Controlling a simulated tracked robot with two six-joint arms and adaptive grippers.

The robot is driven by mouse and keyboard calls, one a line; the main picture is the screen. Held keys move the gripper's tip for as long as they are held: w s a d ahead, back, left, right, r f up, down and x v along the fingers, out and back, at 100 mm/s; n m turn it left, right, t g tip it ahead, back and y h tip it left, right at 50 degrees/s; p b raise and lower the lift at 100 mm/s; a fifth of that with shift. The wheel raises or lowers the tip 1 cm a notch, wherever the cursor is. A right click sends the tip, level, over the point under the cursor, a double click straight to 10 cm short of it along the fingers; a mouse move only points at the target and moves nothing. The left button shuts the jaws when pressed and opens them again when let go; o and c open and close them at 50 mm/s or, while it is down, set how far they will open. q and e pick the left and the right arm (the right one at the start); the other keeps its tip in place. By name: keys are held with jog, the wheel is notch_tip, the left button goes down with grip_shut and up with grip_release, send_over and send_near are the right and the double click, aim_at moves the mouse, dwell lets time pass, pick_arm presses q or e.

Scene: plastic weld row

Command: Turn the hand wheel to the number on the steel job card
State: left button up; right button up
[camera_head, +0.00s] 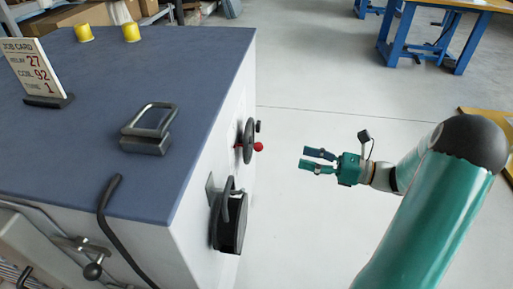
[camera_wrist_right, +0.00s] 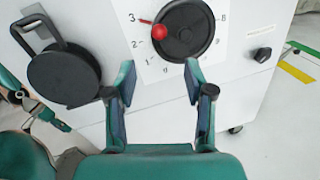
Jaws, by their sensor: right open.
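The hand wheel (camera_head: 249,140) is black with a red knob and sits on the cabinet's white side. In the right wrist view the wheel (camera_wrist_right: 187,30) has numbers around it; its red knob (camera_wrist_right: 159,32) is at the upper left, and a red pointer aims at 3. The job card (camera_head: 33,68) stands on the blue top, showing 27, 92 and, on the bottom line, 1; its labels are small. My right gripper (camera_head: 305,160) is open and empty, apart from the wheel, facing it. What seems my left gripper (camera_wrist_right: 57,122) is small at the left.
A black reel-like part with a handle (camera_head: 231,221) sticks out below the wheel. A small black knob (camera_wrist_right: 262,54) is right of the dial. The blue top (camera_head: 200,70) carries two yellow cups and a dark handled block (camera_head: 147,128). Open floor surrounds my right gripper.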

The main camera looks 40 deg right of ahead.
aim_at(259, 146)
jog(key=b+x, duration=0.2)
jog(key=x, duration=1.2)
jog(key=shift+b, duration=0.35)
jog(key=shift+s, duration=0.1)
grip_shut()
